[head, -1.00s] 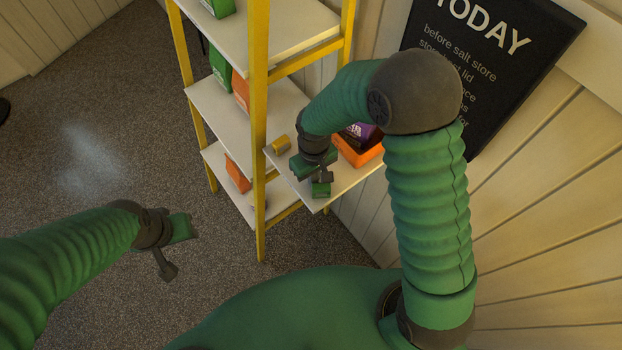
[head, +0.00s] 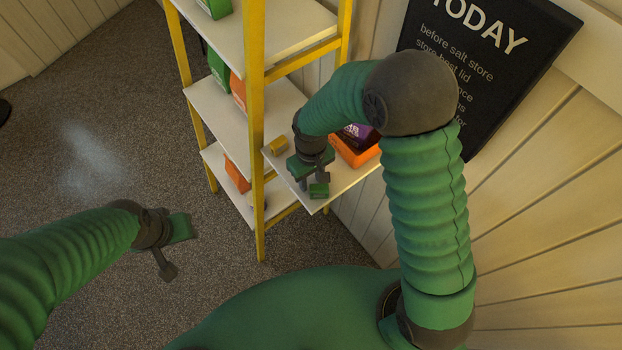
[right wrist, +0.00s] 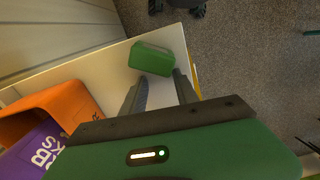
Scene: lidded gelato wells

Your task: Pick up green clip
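The green clip (head: 319,190), a small green block, lies on the white side shelf near its front corner. In the right wrist view the green clip (right wrist: 152,58) lies just beyond the fingertips, turned at an angle. My right gripper (head: 309,183) is over the shelf beside the clip, pointing down. In the right wrist view my right gripper (right wrist: 158,84) is open, with nothing between its two fingers. My left gripper (head: 176,252) hangs over the floor at the left, fingers spread and empty.
A small yellow block (head: 277,145) lies on the same white shelf (head: 346,183). An orange bin (head: 356,151) with a purple box (right wrist: 35,150) stands behind my right gripper. The yellow rack post (head: 257,130) rises to the left. A black sign (head: 485,70) hangs on the wall.

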